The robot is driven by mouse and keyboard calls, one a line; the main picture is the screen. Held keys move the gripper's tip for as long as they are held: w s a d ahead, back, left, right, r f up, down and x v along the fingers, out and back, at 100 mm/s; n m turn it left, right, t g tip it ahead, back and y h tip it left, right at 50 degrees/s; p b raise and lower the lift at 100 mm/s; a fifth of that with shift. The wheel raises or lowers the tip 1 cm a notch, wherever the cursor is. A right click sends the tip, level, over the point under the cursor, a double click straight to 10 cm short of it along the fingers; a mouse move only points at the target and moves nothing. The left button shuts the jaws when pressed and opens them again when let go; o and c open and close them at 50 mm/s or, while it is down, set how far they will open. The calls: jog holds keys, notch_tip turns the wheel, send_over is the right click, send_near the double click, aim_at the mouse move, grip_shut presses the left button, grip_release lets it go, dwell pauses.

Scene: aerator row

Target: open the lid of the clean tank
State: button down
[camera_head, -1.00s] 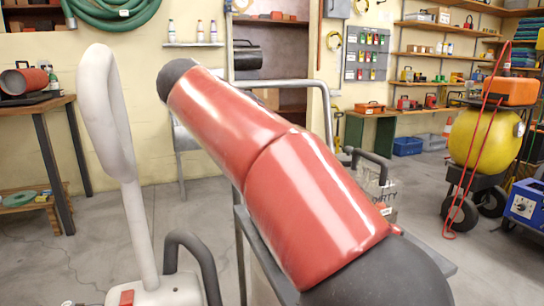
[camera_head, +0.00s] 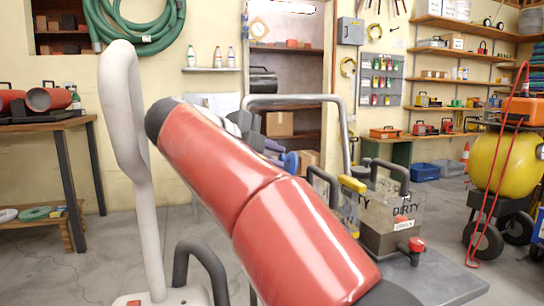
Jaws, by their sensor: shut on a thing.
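A clear tank (camera_head: 391,216) stands on a grey cart, right of my red arm. It has a dark handle (camera_head: 388,172), a "DIRTY" label and a red part at its lower right. A second tank-like body (camera_head: 349,212) is beside it on the left, partly hidden by my arm, with a dark handle (camera_head: 322,180) and a yellow piece (camera_head: 352,184) near its top. I cannot read a "clean" label, nor tell whether a lid is open. My red arm fills the middle, and my gripper does not show.
A white looped handle (camera_head: 125,130) rises at the left. The grey cart (camera_head: 433,275) has a metal push bar (camera_head: 300,99). A yellow compressor tank (camera_head: 503,160) with a red hose stands at the right. A wooden bench (camera_head: 55,124) is at the left. Floor shows between them.

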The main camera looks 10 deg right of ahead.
jog(key=c, duration=1.3)
grip_release()
jog(key=shift+c, duration=0.2)
notch_tip(320, 180, up, 20)
jog(key=p, duration=1.1)
